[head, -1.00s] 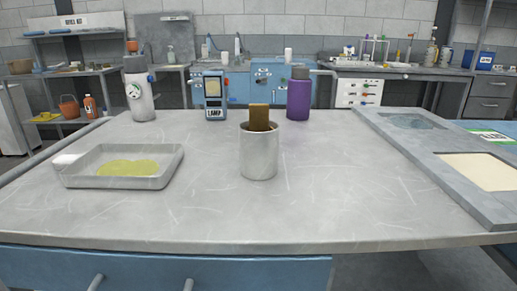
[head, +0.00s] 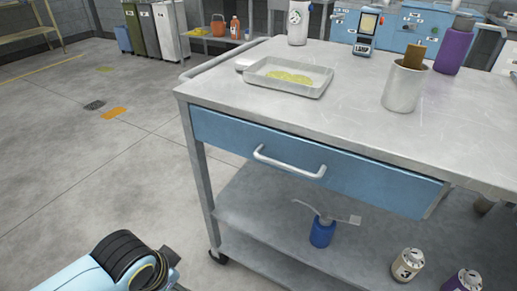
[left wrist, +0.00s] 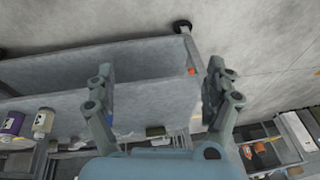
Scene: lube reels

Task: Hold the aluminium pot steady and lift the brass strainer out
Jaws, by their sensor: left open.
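The aluminium pot (head: 402,90) stands upright on the metal workbench top, right of centre in the head view. The brass strainer (head: 414,55) stands in it, its upper part showing above the rim and its lower part hidden inside. My left gripper (left wrist: 160,85) shows in the left wrist view, open and empty, its two fingers wide apart, with the bench's lower shelf behind them. It is well away from the pot, which is not seen in that view. My right gripper is in neither view.
The bench (head: 240,82) has a drawer with a white handle (head: 290,163) and lower shelves. On top are a shallow tray (head: 287,77) with yellow liquid, a lamp tester (head: 367,33) and a purple bottle (head: 455,45). A blue can (head: 322,232) stands below.

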